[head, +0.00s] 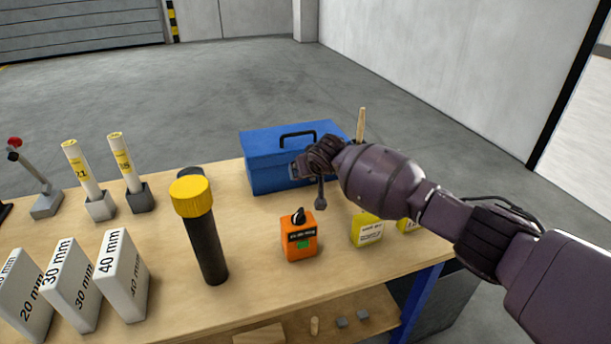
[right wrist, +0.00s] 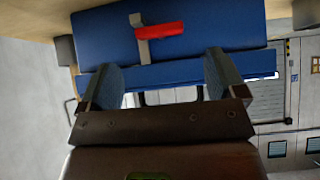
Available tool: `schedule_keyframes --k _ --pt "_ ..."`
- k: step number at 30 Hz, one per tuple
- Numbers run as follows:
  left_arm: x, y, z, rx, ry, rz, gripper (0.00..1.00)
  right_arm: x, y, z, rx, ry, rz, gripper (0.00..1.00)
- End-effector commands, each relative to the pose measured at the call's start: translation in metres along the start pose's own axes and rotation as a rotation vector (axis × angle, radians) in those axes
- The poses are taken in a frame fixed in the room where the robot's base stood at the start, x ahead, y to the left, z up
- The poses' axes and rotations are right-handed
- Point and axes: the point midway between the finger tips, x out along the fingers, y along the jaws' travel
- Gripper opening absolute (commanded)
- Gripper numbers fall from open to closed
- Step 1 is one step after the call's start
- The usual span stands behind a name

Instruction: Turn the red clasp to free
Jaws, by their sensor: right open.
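The blue toolbox (head: 262,172) stands at the far edge of the bench, lid down, with a dark handle (head: 297,135) on top. In the right wrist view the blue box (right wrist: 98,38) shows its front with the red clasp (right wrist: 163,31). The clasp is a red bar lying crosswise, reaching right from a grey metal latch plate (right wrist: 138,24). My right gripper (right wrist: 162,62) is open and empty, with its fingers pointing at the box and the clasp just beyond their tips. In the head view my right gripper (head: 300,168) covers the clasp. My left gripper is out of view.
An orange box (head: 299,243) and a yellow box (head: 366,231) stand near my right forearm. A yellow-capped black cylinder (head: 206,245), marked white blocks (head: 122,275) and labelled white rods (head: 122,160) stand to the left.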

Motion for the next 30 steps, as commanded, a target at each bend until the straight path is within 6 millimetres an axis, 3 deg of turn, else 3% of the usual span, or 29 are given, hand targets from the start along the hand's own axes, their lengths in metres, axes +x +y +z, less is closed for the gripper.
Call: schedule_keyframes --k 3,12,26,30 --pt "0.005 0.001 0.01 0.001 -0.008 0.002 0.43 0.02 0.0 0.003 0.0 -0.004 0.0 0.89" --pt "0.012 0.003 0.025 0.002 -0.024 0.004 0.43 0.05 0.0 0.003 -0.001 -0.003 0.0 0.89" --pt "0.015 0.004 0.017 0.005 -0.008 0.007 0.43 0.054 0.0 -0.001 -0.001 0.001 0.0 0.89" --pt "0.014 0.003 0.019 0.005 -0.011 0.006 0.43 0.054 0.0 0.0 -0.001 0.001 0.0 0.69"
